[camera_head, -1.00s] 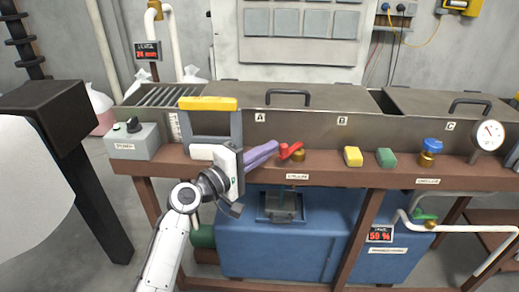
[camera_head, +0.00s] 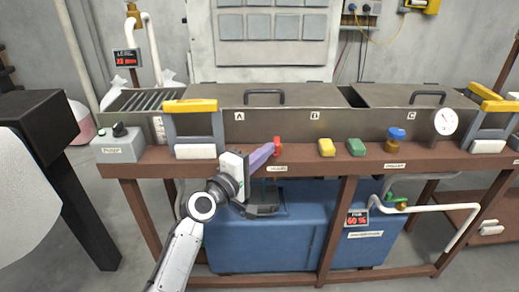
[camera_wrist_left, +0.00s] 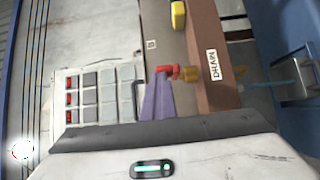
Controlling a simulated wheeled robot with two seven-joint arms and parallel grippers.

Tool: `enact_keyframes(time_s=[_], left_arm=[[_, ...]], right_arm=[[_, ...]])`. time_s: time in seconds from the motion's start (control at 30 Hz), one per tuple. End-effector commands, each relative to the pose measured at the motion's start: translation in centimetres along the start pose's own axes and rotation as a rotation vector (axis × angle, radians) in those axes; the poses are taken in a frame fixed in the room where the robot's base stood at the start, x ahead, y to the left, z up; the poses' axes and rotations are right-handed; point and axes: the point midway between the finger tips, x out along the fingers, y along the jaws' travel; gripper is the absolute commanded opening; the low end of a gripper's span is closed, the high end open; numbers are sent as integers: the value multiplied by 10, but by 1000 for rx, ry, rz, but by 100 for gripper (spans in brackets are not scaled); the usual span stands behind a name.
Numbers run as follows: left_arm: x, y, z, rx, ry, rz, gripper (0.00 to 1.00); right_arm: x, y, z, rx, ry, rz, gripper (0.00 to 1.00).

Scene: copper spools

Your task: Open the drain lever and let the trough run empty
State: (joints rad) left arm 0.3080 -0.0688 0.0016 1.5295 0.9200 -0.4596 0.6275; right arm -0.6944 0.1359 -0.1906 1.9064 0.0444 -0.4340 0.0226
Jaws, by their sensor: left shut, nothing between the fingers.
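The red drain lever (camera_head: 277,146) stands on the front ledge below the A panel and looks upright in the head view. In the left wrist view the lever (camera_wrist_left: 168,69) sits at a brass valve (camera_wrist_left: 190,73) beside a DRAIN label (camera_wrist_left: 213,65). My left gripper (camera_head: 262,156) has purple fingers, is shut and empty, and has its tips close to the lever; I cannot tell whether they touch. The grey trough (camera_head: 230,122) lies behind. A thin bluish stream (camera_wrist_left: 268,84) shows below the ledge. The level display (camera_head: 126,57) seems to read 22 mm. My right gripper is not seen.

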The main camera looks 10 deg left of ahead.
Motion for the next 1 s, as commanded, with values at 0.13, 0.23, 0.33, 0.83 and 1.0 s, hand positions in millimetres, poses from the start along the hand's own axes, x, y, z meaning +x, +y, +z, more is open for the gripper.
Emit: enact_keyframes(time_s=[0.13,0.23,0.33,0.83,1.0], left_arm=[[3,-2,8,-1,-2,-5,0],[4,-2,11,-2,-2,-5,0],[5,-2,14,-2,-2,-4,0],[6,-1,18,-3,-9,-3,0],[2,-2,13,-1,-10,-3,0]], right_arm=[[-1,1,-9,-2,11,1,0],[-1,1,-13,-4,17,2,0],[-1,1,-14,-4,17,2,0],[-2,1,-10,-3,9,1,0],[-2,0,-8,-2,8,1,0]])
